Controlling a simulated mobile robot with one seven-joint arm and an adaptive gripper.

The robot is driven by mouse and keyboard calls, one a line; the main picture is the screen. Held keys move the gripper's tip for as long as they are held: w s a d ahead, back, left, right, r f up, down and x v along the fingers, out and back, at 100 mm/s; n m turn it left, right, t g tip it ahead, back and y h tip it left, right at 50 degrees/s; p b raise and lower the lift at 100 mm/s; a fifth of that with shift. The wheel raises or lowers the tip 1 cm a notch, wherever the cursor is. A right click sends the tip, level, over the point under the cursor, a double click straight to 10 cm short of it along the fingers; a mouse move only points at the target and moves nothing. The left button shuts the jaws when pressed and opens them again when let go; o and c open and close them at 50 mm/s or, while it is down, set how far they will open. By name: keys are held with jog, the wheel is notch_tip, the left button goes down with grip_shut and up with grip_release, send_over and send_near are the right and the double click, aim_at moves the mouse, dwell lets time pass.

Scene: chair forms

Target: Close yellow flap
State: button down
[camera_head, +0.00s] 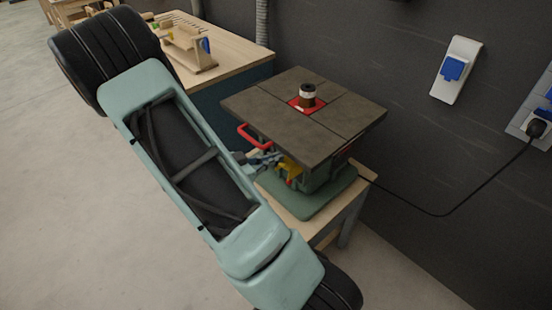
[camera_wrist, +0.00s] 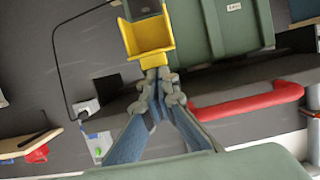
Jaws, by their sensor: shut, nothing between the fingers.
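The yellow flap (camera_wrist: 148,38) shows in the wrist view as a scoop-like piece with side walls, standing out from the green machine body (camera_wrist: 236,25). A dark grey part lies at its upper edge. It also shows small and partly hidden in the head view (camera_head: 291,168), below the machine's dark top. My gripper (camera_wrist: 158,82) is shut and empty, with its fingertips right at the flap's lower edge in the picture. I cannot tell whether they touch. In the head view my gripper (camera_head: 275,159) is beside the flap, under the table top's edge.
A red handle (camera_wrist: 247,101) runs close to the right of my gripper; it shows in the head view (camera_head: 255,138). The machine's dark top (camera_head: 300,110) overhangs the flap. A wooden bench (camera_head: 215,55) stands behind. A black cable (camera_head: 440,214) runs to the wall. Floor at left is clear.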

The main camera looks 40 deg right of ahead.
notch_tip(320, 180, down, 17)
jog(key=a+h+b, duration=0.2)
jog(key=h+b, duration=0.6)
jog(key=b, duration=1.4)
jog(key=shift+a+r+t, duration=0.2)
jog(key=shift+t, duration=0.1)
jog(key=shift+s+a+f+b, duration=0.1)
jog(key=shift+f+b, duration=0.05)
jog(key=shift+b, duration=0.15)
